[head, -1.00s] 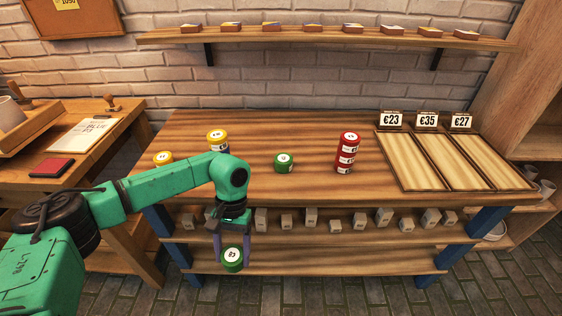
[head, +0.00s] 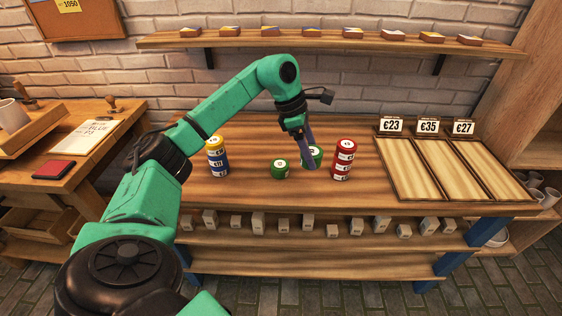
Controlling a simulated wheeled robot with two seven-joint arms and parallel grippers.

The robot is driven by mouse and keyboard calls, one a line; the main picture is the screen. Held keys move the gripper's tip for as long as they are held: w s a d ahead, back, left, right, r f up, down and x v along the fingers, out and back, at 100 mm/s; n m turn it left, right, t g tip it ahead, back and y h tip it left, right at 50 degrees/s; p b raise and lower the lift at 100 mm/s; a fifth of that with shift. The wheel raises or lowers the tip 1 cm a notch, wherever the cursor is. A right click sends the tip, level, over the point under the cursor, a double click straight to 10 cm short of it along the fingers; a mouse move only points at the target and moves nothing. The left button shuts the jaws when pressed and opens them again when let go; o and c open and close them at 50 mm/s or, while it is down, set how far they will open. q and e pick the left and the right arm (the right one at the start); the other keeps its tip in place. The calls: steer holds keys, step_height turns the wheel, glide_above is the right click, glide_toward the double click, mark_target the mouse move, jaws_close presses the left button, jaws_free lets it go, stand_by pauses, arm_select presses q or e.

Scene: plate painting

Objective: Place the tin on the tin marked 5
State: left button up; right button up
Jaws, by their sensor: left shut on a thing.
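My left gripper (head: 309,153) is shut on a green tin (head: 317,152) with a white label. The tin is upright or nearly so, partly hidden by a finger. It shows between a single green tin (head: 280,170) and a stack of red tins (head: 342,160); its height above the bench is hard to tell. The single green tin stands upright on the bench, apart from the gripper. A stack with a yellow tin (head: 215,143) over a blue tin (head: 217,160) stands to the left. The numbers on the tins are too small to read surely. My right gripper is out of view.
Wooden trays (head: 411,171) with price signs lie on the right of the workbench (head: 245,195). A wall shelf (head: 350,45) runs above. A side table (head: 85,155) with a red pad stands left. The bench's front middle is clear.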

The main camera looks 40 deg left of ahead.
arm_select(q)
steer(key=w+a+r+n+t+y, duration=0.1)
steer(key=a+r+n+t+y, duration=0.1)
steer(key=a+r+n, duration=0.35)
step_height(320, 180, up, 7)
steer(key=n+y+p, duration=0.1)
steer(key=n+y, duration=0.3)
steer(key=n, duration=0.7)
glide_above(281, 161)
steer(key=s, duration=0.1)
steer(key=f, duration=0.6)
steer(key=f+b, duration=0.1)
steer(key=f, duration=1.2)
steer(key=shift+s+d+f, duration=0.2)
steer(key=shift+d+f, duration=0.05)
steer(key=shift+f, duration=0.1)
steer(key=shift+b, duration=0.35)
steer(key=o, duration=1.5)
steer(key=v, duration=1.2)
steer(key=shift+w+r, duration=0.1)
steer(key=shift+r, duration=0.05)
